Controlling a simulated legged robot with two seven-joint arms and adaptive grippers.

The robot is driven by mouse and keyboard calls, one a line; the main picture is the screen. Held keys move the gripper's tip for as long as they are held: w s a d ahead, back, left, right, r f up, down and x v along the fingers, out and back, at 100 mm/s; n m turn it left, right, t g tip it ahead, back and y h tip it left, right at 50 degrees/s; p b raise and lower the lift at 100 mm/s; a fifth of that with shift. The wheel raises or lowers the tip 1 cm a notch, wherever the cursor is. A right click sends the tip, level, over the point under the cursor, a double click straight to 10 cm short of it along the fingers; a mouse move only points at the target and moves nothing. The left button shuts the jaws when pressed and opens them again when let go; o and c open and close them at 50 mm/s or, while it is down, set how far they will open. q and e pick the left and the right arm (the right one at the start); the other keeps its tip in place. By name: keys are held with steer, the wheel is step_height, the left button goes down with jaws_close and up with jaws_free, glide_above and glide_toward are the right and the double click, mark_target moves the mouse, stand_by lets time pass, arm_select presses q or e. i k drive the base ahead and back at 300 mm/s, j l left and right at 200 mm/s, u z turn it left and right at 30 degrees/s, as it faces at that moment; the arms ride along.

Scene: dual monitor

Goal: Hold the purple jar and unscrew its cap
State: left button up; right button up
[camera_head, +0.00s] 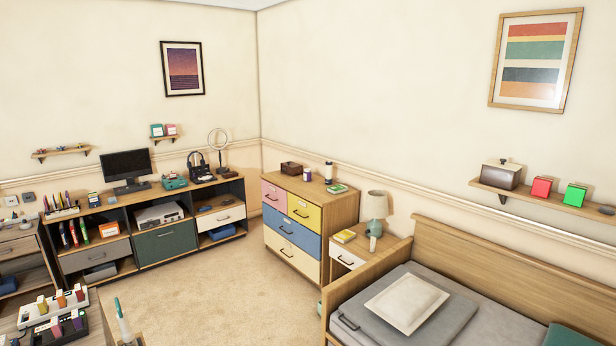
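A small purple jar-like object (307,175) stands upright on top of the multicoloured dresser (345,207), between a brown box and a white bottle. It is far off and small, so I cannot make out its cap clearly. Neither of my grippers shows in the head view.
A brown box (291,168), a bottle (328,172) and a green book (337,188) share the dresser top. A long low shelf unit (163,247) with a monitor (126,167) stands at left. A bed (450,331) and nightstand (347,257) are at right. Open carpet (210,290) lies between.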

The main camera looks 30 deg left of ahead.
mark_target(307, 176)
steer(key=i+j+u, duration=0.5)
steer(key=i+u, duration=1.1)
steer(key=i+j, duration=0.15)
steer(key=i, duration=0.9)
steer(key=i+j+u, duration=0.1)
steer(key=i, duration=0.9)
steer(key=i+j+z, duration=0.1)
steer(key=i, duration=0.35)
steer(key=i+j+z, duration=0.15)
steer(key=i, duration=0.25)
steer(key=i+j+z, duration=0.1)
steer(key=i, duration=0.35)
steer(key=i+j+z, duration=0.15)
steer(key=i, duration=0.25)
